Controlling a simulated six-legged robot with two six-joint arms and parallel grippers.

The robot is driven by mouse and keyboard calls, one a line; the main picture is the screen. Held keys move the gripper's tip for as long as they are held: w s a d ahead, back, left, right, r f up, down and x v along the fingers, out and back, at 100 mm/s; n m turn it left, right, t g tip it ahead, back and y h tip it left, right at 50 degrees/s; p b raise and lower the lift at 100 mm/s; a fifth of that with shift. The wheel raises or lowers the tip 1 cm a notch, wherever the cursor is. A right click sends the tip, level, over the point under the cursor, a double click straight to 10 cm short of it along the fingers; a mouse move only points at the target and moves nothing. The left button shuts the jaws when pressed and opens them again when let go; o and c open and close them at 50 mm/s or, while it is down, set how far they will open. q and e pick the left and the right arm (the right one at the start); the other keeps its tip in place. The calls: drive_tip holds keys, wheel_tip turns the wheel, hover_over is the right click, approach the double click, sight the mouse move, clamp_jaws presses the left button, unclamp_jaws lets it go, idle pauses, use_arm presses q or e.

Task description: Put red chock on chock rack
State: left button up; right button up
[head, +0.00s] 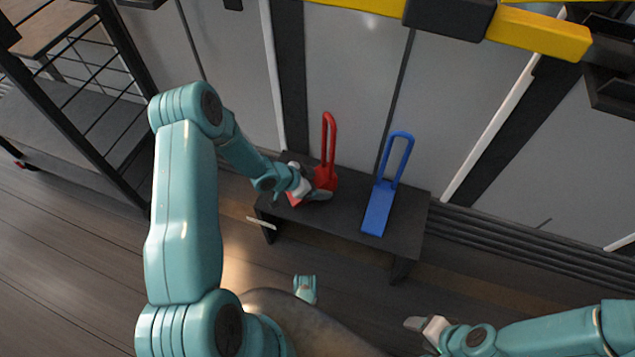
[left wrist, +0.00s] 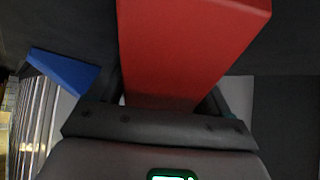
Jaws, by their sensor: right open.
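The red chock (head: 328,172), with a tall loop handle, is at the left part of the dark low chock rack (head: 345,212). I cannot tell whether its base rests on the rack top. My left gripper (head: 312,194) is at the chock's lower end, partly covering it. In the left wrist view the red chock (left wrist: 185,50) fills the space between the fingers, which look shut on it. My right gripper (head: 418,324) is open and empty, low in front of the rack, apart from it.
A blue chock (head: 380,208) with a loop handle stands on the right part of the rack; it also shows in the left wrist view (left wrist: 62,78). A grey door stands behind, below a yellow and black bar (head: 540,35). Dark wire shelving (head: 75,105) is at left.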

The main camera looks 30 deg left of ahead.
use_arm(q)
drive_tip(key=shift+o, duration=0.5)
drive_tip(key=shift+r, duration=0.15)
drive_tip(key=shift+s+a+r+p, duration=0.1)
drive_tip(key=shift+r+p, duration=0.2)
drive_tip(key=p+v, duration=0.4)
drive_tip(key=v, duration=0.7)
drive_tip(key=s+d+n, duration=0.1)
drive_tip(key=d, duration=0.3)
drive_tip(key=s+d+f+n+g, duration=0.1)
drive_tip(key=d, duration=0.3)
drive_tip(key=s+d+f+n+g, duration=0.1)
drive_tip(key=d+n, duration=0.1)
drive_tip(key=d, duration=0.2)
drive_tip(key=shift+d, duration=0.25)
drive_tip(key=s+d+f+n+g, duration=0.1)
drive_tip(key=s+d+n+g, duration=0.3)
drive_tip(key=s+d, duration=0.5)
drive_tip(key=s+g, duration=0.1)
drive_tip(key=s, duration=0.2)
drive_tip(key=shift+s+y, duration=0.15)
drive_tip(key=shift+y, duration=0.25)
